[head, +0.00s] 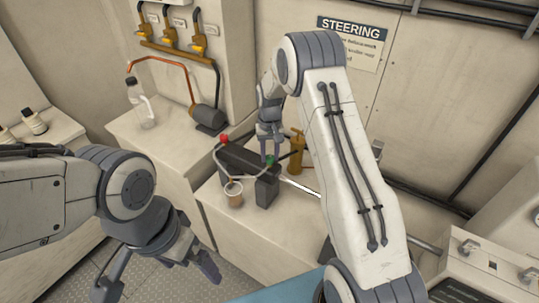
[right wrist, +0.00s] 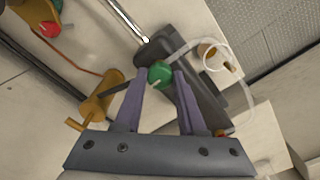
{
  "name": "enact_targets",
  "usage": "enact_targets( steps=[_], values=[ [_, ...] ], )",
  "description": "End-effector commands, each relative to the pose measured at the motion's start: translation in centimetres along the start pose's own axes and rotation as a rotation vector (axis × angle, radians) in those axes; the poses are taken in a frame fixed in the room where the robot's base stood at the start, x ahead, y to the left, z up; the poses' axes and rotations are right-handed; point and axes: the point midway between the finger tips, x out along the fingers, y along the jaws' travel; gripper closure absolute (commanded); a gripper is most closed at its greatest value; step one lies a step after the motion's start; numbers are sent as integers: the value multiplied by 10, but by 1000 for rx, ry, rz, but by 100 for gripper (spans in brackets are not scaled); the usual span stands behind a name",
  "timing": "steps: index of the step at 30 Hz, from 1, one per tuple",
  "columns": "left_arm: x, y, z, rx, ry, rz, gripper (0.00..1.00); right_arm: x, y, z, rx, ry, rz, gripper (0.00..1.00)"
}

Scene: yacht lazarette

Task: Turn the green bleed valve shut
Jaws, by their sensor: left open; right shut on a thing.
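The green bleed valve (head: 270,160) is a round green knob at the near right end of a dark block (head: 247,162) on the white bench. In the right wrist view the green knob (right wrist: 160,74) sits between the two fingertips. My right gripper (head: 270,152) reaches down from above and is shut on the knob; its fingertips also show in the right wrist view (right wrist: 163,78). A red knob (head: 223,139) is at the block's other end. My left gripper (head: 158,276) is open and empty, low at the left over the floor, away from the block.
A cup (head: 234,195) with a clear hose stands beside the block. A brass-coloured cylinder (head: 297,153) stands behind it, and a metal rod (head: 300,188) extends right. A clear bottle (head: 140,107) stands on the left bench. The bench front is bare.

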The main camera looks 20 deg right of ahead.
Motion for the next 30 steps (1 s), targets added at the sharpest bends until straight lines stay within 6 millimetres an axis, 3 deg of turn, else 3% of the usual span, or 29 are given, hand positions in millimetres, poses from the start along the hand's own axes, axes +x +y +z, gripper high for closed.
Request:
enact_targets(
  steps=[9,10,12,23,30],
  values=[
    [0,0,0,0,0,0,0,-1,0,0,3,-1,0,100],
    [0,0,0,0,0,0,0,-1,0,0,3,-1,0,57],
    [0,0,0,0,0,0,0,-1,0,0,3,-1,0,31],
    [1,0,0,0,0,0,0,-2,0,0,1,2,-1,31],
    [14,-1,1,1,0,0,0,-36,0,-2,1,6,-1,31]
  ],
)
